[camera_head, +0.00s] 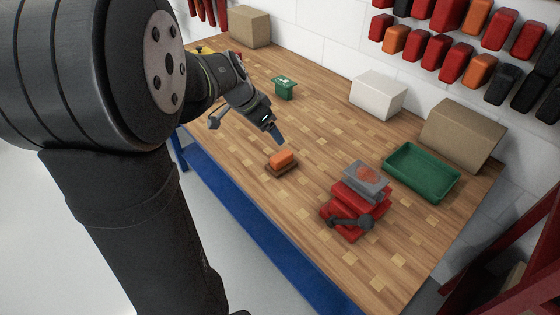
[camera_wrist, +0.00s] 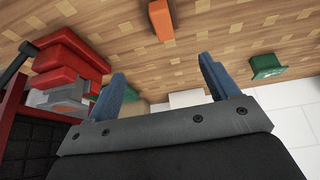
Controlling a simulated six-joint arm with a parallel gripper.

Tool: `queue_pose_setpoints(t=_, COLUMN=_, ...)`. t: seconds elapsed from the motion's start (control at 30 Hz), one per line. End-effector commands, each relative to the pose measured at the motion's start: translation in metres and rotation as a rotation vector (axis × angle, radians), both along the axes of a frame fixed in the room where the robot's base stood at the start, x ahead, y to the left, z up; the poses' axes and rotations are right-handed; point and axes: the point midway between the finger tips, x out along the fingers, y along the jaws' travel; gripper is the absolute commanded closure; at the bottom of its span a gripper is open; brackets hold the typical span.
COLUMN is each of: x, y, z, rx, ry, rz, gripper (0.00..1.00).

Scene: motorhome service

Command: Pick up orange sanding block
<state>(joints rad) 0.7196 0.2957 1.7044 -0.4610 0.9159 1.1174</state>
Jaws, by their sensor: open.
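The orange sanding block (camera_head: 282,158) lies on the wooden workbench, with a dark brown piece under or beside it. It also shows in the wrist view at the top centre (camera_wrist: 161,19). My gripper (camera_head: 277,138) is above the bench, just behind and above the block in the head view. In the wrist view my gripper (camera_wrist: 165,75) has its two blue fingers spread wide with nothing between them. The block is beyond the fingertips, apart from them.
A red vise (camera_head: 345,212) with a grey block on top stands right of the sanding block. A green tray (camera_head: 421,172), white box (camera_head: 378,94), cardboard boxes (camera_head: 462,135) and a small green container (camera_head: 284,88) stand farther back. Bare bench surrounds the block.

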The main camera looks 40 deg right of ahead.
Motion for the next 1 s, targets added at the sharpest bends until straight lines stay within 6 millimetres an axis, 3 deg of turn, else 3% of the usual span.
queue_pose_setpoints(t=0.1, x=0.001, y=0.012, z=-0.003, rx=-0.056, ry=-0.019, rz=0.027, gripper=0.2)
queue_pose_setpoints(t=0.2, x=0.002, y=0.011, z=-0.01, rx=-0.07, ry=-0.026, rz=0.032, gripper=0.2)
queue_pose_setpoints(t=0.7, x=0.001, y=-0.035, z=-0.09, rx=-0.067, ry=-0.024, rz=0.03, gripper=0.2)
queue_pose_setpoints(t=1.0, x=0.002, y=-0.047, z=-0.11, rx=-0.069, ry=-0.027, rz=0.032, gripper=0.2)
